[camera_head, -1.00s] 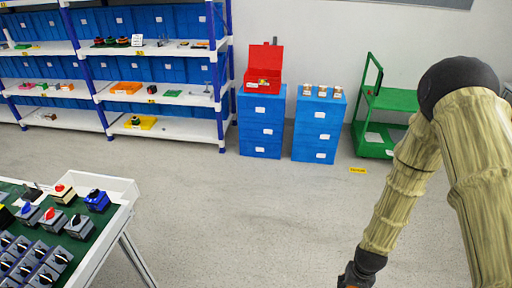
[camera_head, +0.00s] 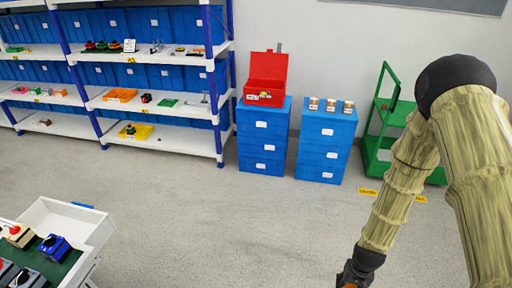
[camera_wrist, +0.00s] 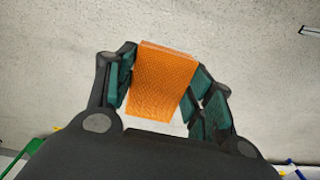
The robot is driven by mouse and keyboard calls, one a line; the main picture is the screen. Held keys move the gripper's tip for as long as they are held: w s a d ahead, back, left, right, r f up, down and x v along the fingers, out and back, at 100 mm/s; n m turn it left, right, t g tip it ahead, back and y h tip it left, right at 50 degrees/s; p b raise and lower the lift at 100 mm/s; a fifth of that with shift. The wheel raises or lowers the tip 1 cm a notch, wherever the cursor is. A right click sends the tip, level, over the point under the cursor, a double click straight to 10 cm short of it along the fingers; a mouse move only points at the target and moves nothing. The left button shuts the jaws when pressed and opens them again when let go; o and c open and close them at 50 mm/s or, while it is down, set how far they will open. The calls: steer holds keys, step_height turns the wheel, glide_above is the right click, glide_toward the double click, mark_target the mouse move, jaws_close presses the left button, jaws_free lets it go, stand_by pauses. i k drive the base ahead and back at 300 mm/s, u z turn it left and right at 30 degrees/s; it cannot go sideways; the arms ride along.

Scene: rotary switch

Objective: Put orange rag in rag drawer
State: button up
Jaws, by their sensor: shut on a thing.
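The orange rag (camera_wrist: 162,82) is held between the two fingers of my gripper (camera_wrist: 165,90) in the wrist view, with bare grey floor beyond it. In the head view my gripper (camera_head: 354,276) is at the bottom edge, mostly cut off, with a bit of orange showing at it. Two blue drawer cabinets stand by the wall, a left one (camera_head: 261,142) and a right one (camera_head: 325,147). Their drawers look shut. Their white labels are too small to read, so I cannot tell which is the rag drawer.
A red toolbox (camera_head: 266,92) sits open on the left cabinet. Shelves (camera_head: 150,104) stand at left, a green cart (camera_head: 378,150) at right. A table with switches and a white open tray (camera_head: 68,222) is at lower left. The middle floor is clear.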

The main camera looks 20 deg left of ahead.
mark_target(69, 233)
steer(key=u, duration=1.35)
